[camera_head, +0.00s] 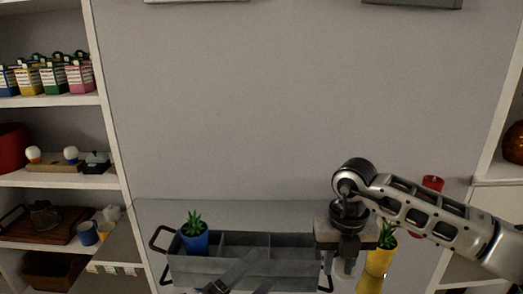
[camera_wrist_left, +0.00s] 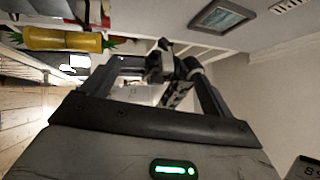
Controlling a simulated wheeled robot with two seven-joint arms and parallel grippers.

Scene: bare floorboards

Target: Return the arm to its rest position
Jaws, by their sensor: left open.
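My left gripper (camera_head: 238,270) shows at the bottom of the head view, in front of the grey tray, partly cut off by the frame edge. In the left wrist view its fingers (camera_wrist_left: 155,66) stand apart with nothing held between them. My right arm comes in from the right of the head view. Its gripper (camera_head: 346,250) points down at the right end of the tray. Something pale shows below its fingers, and I cannot tell whether it is held.
The grey compartment tray (camera_head: 195,270) has black handles. A blue pot with a plant (camera_head: 195,240) is in its left compartment. A yellow pot with a plant (camera_head: 380,260) stands right of the tray. Stocked shelves (camera_head: 55,180) stand at left.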

